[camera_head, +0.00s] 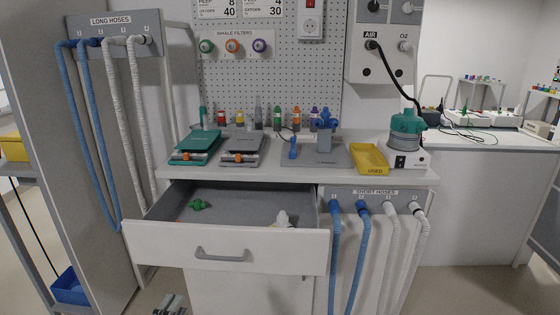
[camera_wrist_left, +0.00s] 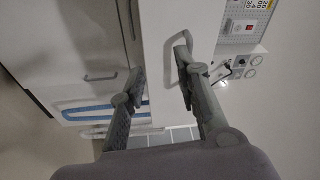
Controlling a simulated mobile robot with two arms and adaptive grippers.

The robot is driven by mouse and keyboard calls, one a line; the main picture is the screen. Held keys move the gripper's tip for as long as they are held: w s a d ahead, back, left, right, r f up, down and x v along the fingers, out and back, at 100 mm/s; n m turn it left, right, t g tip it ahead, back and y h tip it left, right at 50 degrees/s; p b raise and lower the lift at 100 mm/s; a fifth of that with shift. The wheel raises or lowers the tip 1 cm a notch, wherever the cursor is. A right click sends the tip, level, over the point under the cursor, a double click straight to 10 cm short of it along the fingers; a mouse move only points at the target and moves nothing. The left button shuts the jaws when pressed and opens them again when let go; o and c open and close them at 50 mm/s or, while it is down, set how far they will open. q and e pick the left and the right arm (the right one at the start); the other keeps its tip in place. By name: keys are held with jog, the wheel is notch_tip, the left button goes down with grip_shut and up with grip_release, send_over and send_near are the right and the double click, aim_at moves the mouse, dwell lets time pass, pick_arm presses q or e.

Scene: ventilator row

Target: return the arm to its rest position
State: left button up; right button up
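My left gripper (camera_head: 170,304) shows only in part at the bottom edge of the head view, low, in front of and below the open drawer. In the left wrist view its two grey fingers (camera_wrist_left: 160,70) stand apart with a gap between them, and nothing is held. My right gripper is in neither view. The white drawer (camera_head: 225,235) with a grey bar handle is pulled open. A green fitting (camera_head: 198,204) and a whitish fitting (camera_head: 283,219) lie in it.
The counter (camera_head: 290,177) above holds two flat devices, a yellow USED tray (camera_head: 370,158) and a green-topped machine (camera_head: 406,132). Short hoses (camera_head: 365,245) hang right of the drawer, long hoses (camera_head: 100,120) at left. A blue bin (camera_head: 70,287) sits low at left.

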pick_arm(q)
jog(key=s+f+n+g+y, duration=0.3)
jog(key=s+f+n+g, duration=0.3)
jog(key=f, duration=0.6)
jog(key=s+f+n+g+y, duration=0.2)
jog(key=s+f+n+g, duration=0.45)
jog(key=f, duration=0.55)
jog(key=s+d+f+n+g+h, duration=0.2)
jog(key=s+d+f+n+g, duration=0.3)
jog(key=s, duration=0.7)
jog(key=s+a+f+m+p, duration=0.1)
jog(key=s+f+p, duration=0.2)
jog(key=s+p, duration=0.6)
jog(key=s+a+f+m+p, duration=0.1)
jog(key=s+f+p, duration=0.3)
jog(key=s+p, duration=0.5)
jog(key=shift+s+a+f+y, duration=0.2)
jog(key=shift+s+f+y, duration=0.05)
jog(key=shift+f+y, duration=0.05)
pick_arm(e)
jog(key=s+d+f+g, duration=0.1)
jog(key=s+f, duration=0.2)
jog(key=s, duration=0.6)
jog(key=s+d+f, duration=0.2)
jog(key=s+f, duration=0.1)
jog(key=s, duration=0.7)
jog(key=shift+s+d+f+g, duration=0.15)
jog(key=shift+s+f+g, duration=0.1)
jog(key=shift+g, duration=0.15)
